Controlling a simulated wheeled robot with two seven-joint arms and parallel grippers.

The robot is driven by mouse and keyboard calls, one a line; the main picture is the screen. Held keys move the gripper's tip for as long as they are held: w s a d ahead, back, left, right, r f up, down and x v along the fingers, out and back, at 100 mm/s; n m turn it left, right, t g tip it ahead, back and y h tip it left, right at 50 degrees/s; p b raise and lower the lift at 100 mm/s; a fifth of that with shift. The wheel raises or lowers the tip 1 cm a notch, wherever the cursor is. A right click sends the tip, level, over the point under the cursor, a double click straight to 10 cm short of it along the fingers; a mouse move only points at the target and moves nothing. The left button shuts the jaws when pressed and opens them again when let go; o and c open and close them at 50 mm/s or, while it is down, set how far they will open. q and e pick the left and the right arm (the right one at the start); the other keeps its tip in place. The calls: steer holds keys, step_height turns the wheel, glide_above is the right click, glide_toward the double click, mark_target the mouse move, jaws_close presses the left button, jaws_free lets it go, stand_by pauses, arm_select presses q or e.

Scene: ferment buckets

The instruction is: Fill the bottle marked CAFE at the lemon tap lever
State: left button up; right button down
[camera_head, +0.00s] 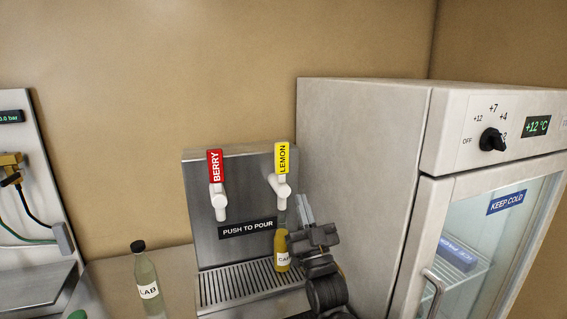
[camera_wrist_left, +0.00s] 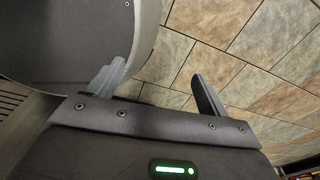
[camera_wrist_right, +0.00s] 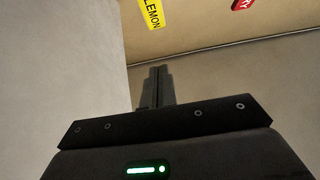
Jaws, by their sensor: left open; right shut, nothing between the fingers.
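The bottle marked CAFE (camera_head: 282,262) stands upright on the drip tray under the lemon tap. Its label reads "CA", the rest hidden by my right gripper, and yellow liquid fills its lower body. The lemon tap lever (camera_head: 283,160) is yellow on a white tap; its label also shows in the right wrist view (camera_wrist_right: 151,13). My right gripper (camera_head: 304,206) is shut and empty, fingers pointing up, just right of the bottle's neck and below the lemon tap. It also shows in the right wrist view (camera_wrist_right: 157,78). My left gripper (camera_wrist_left: 158,88) is open and empty above a tiled floor.
The red berry lever (camera_head: 215,167) is left of the lemon one, above the slotted drip tray (camera_head: 222,303). A LAB bottle (camera_head: 147,280) stands on the counter at left. A fridge (camera_head: 360,170) closes off the right side. A panel with hoses (camera_head: 25,190) is far left.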

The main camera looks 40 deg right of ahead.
steer(key=p, duration=0.4)
glide_toward(282, 149)
step_height(282, 149, up, 3)
steer(key=s, duration=0.2)
arm_select(q)
step_height(282, 149, up, 7)
steer(key=w+p, duration=0.1)
steer(key=p, duration=0.1)
steer(key=shift+w+p, duration=0.15)
steer(key=shift+p, duration=0.25)
arm_select(e)
steer(key=shift+w+d+r, duration=0.15)
steer(key=shift+w+d, duration=0.1)
steer(key=shift+w, duration=0.7)
steer(key=shift+w+d+r, duration=0.2)
steer(key=shift+w+d, duration=0.05)
steer(key=shift+w, duration=0.7)
steer(key=shift+w+d+r, duration=0.15)
steer(key=shift+w+d, duration=0.1)
steer(key=shift+w, duration=0.7)
arm_select(q)
steer(key=shift+f, duration=0.1)
